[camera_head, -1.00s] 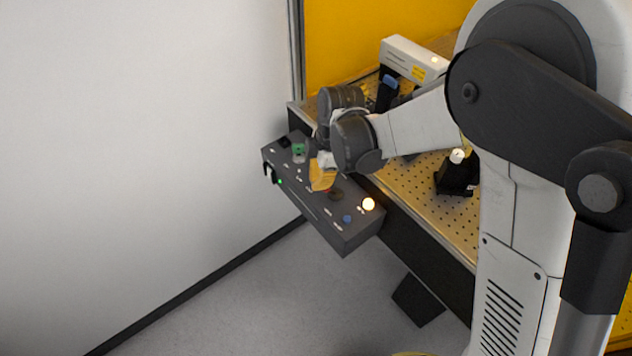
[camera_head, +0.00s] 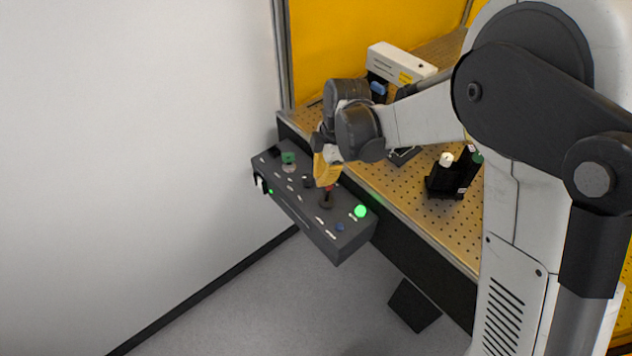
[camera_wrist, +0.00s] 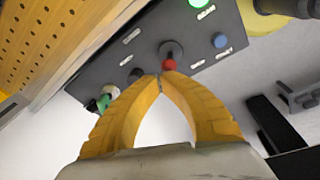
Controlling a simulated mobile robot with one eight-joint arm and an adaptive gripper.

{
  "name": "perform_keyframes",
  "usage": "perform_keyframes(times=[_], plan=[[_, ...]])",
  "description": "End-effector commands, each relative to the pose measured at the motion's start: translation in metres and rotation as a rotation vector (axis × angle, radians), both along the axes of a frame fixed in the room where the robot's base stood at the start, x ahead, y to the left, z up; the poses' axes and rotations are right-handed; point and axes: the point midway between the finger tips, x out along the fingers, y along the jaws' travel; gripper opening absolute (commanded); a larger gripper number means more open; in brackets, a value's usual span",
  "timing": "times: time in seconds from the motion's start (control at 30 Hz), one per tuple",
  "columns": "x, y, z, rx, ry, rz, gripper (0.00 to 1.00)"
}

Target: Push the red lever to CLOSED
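The red lever (camera_head: 329,189) stands on a dark round base on the grey control box; its red tip also shows in the wrist view (camera_wrist: 169,65). My gripper (camera_head: 323,184) is just beside and above the lever. In the wrist view its yellow fingers (camera_wrist: 160,77) meet at the tips, with nothing seen between them. The tips lie close to the red tip; I cannot tell whether they touch it. The lever's labels are too small to read, so its marked position is unclear. A lamp (camera_head: 360,211) near the lever glows green.
The control box (camera_head: 318,231) also carries a blue button (camera_head: 340,227) and a green knob (camera_head: 289,158). The perforated table (camera_head: 398,200) lies behind it, with a black mount (camera_head: 441,183) and a white instrument (camera_head: 400,62). A white wall is at left.

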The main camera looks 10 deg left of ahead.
Motion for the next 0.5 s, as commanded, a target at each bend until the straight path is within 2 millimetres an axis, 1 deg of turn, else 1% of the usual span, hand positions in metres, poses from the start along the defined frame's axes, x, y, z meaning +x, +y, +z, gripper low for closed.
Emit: perform_keyframes(times=[0.1,0.2,0.5], plan=[[0.009,-0.008,-0.002,0.039,0.044,-0.006,0.0],[0.014,-0.012,-0.003,0.092,0.105,-0.004,0.0],[0.012,-0.01,0.0,0.085,0.099,0.0,0.0]])
